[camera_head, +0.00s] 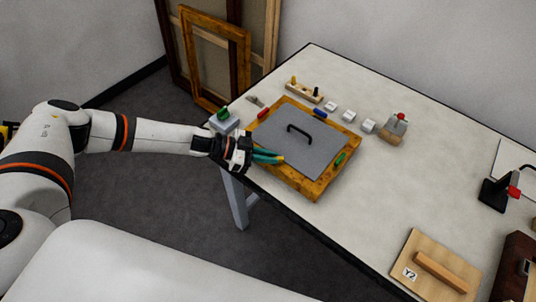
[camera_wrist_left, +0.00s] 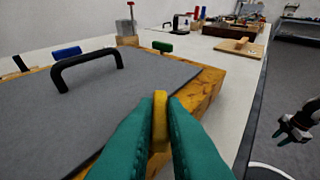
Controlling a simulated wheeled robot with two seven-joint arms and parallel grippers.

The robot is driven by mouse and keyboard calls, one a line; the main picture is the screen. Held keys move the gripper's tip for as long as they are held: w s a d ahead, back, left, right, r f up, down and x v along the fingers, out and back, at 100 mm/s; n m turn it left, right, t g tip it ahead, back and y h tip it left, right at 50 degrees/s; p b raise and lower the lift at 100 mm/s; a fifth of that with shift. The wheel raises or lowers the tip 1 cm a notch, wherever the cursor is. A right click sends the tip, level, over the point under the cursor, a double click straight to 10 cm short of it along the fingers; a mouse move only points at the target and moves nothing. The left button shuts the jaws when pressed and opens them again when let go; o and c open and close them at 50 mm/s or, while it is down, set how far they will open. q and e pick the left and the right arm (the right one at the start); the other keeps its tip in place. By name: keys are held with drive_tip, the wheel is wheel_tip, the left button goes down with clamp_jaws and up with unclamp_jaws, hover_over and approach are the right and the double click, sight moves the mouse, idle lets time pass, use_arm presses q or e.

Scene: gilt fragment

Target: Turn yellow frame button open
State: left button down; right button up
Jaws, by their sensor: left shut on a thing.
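The wooden frame (camera_head: 316,190) lies flat on the table with a grey panel (camera_head: 290,150) in it and a black handle (camera_head: 299,131) on the panel. The yellow frame button (camera_wrist_left: 160,118) is at the near edge of the frame. My left gripper (camera_head: 270,157) is shut on it, its teal fingertips on both sides of it. The fingers hide the button's lower part, so I cannot tell how far it is turned. A red button (camera_head: 263,114), a blue button (camera_wrist_left: 66,52) and a green button (camera_head: 340,159) sit on the other sides. My right gripper (camera_wrist_left: 293,127) shows small in the left wrist view.
Several small white blocks (camera_head: 348,116), a wooden peg holder (camera_head: 304,92) and a red-topped item (camera_head: 397,122) stand behind the frame. A board marked Y2 (camera_head: 430,262) lies front right. Empty frames (camera_head: 219,60) lean on the wall. The table's middle right is clear.

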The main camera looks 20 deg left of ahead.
use_arm(q)
drive_tip(key=shift+w+a+f+m+g+h+b, duration=0.1)
drive_tip(key=shift+w+m+g+h+b, duration=0.25)
drive_tip(key=shift+m+g, duration=0.65)
drive_tip(key=m+g+b, duration=0.1)
drive_tip(key=g+b, duration=0.1)
drive_tip(key=m+g+b, duration=0.4)
drive_tip(key=shift+w+f+b, duration=0.1)
drive_tip(key=shift+w+b, duration=0.25)
drive_tip(key=shift+b, duration=0.05)
drive_tip(key=shift+r+m+g+b, duration=0.2)
drive_tip(key=shift+m+g+b, duration=0.5)
drive_tip(key=shift+g+b, duration=0.1)
drive_tip(key=c, duration=1.5)
unclamp_jaws()
drive_tip(key=shift+d, duration=0.2)
